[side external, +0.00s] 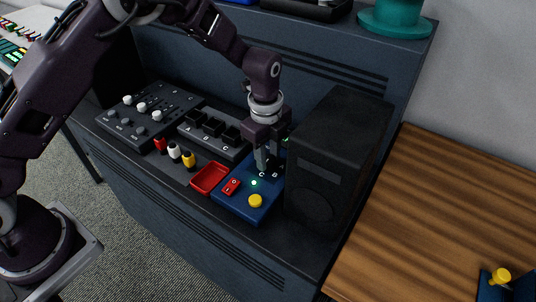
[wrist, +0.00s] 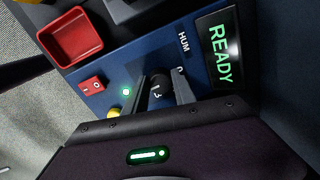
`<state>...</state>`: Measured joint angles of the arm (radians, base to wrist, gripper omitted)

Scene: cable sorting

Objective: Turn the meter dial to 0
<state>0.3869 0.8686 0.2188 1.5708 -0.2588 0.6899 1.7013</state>
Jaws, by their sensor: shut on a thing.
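The blue meter box (side external: 232,202) sits near the front edge of the dark console, left of a black speaker. In the wrist view its panel (wrist: 148,52) shows a lit screen reading READY (wrist: 222,54), the label HUM, a green light (wrist: 126,91) and a red rocker switch (wrist: 91,86). The black dial (wrist: 160,90) is between the fingers of my gripper (wrist: 162,92). My gripper (side external: 267,165) reaches down from above and is shut on the dial. The fingers hide much of the dial and its markings, so I cannot tell where it points.
The black speaker (side external: 338,155) stands close on the right of my gripper. A red tray (side external: 209,178) and red, white and yellow plugs (side external: 174,152) lie to the left. A yellow button (side external: 255,201) is on the meter's front.

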